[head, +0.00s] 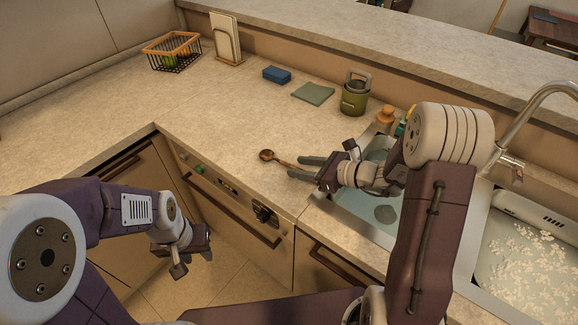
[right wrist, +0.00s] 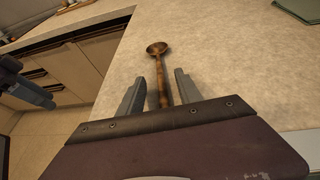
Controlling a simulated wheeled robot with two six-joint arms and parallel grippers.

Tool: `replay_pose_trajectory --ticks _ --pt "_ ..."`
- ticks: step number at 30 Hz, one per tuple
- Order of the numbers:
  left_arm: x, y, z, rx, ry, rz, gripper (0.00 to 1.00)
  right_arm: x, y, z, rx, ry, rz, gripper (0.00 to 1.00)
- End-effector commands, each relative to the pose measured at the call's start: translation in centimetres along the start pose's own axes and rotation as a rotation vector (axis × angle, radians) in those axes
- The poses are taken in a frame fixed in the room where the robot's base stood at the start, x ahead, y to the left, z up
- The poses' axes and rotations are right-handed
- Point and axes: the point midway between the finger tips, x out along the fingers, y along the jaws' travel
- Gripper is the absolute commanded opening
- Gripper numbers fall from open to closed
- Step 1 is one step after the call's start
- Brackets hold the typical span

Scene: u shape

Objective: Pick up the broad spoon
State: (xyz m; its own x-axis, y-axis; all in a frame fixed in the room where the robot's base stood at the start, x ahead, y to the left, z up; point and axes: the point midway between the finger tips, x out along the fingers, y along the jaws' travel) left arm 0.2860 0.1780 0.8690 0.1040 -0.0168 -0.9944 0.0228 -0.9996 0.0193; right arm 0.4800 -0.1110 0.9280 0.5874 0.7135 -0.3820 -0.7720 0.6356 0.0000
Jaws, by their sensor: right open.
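The broad spoon (head: 267,155) is brown and wooden-looking and lies on the counter near its front edge, left of the sink. Its bowl points away from my right gripper (head: 301,167). In the right wrist view the spoon's bowl (right wrist: 157,48) lies beyond the fingertips, and its handle runs between the two open fingers of the right gripper (right wrist: 157,88). The handle's near end is hidden by the gripper body. I cannot tell whether the fingers touch it. My left gripper (head: 193,256) hangs over the floor in front of the cabinets, away from the spoon; its fingers are unclear.
The sink (head: 381,214) with a tap (head: 512,150) is right of the spoon. A green canister (head: 355,94), a green cloth (head: 313,93), a blue sponge (head: 277,74) and a wire basket (head: 172,52) stand further back. The counter left of the spoon is clear.

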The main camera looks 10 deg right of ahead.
Motion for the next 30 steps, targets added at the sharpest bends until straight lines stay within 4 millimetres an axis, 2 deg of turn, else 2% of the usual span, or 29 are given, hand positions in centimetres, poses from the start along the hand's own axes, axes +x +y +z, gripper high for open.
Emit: replay_pose_trajectory --ticks 3,9,13,14,24,30 --pt "0.1 0.0 0.0 0.000 0.000 0.000 0.36 1.1 0.0 0.0 -0.001 0.000 0.001 0.41" --pt "0.1 0.0 0.0 0.000 0.000 0.000 0.36 1.1 0.0 0.0 0.000 0.000 -0.001 0.41" --pt "0.1 0.0 0.0 0.000 0.000 0.000 0.36 1.1 0.0 0.0 0.000 0.000 -0.001 0.05" --pt "0.1 0.0 0.0 0.000 0.000 0.000 0.36 1.1 0.0 0.0 0.000 0.000 -0.001 0.00" --pt "0.0 0.0 0.0 0.000 0.000 0.000 0.36 1.0 0.0 0.2 -0.001 0.001 -0.001 0.00" --pt "-0.6 0.0 -0.1 0.000 0.000 0.000 0.36 0.1 -0.1 2.4 -0.005 -0.001 -0.003 0.00"
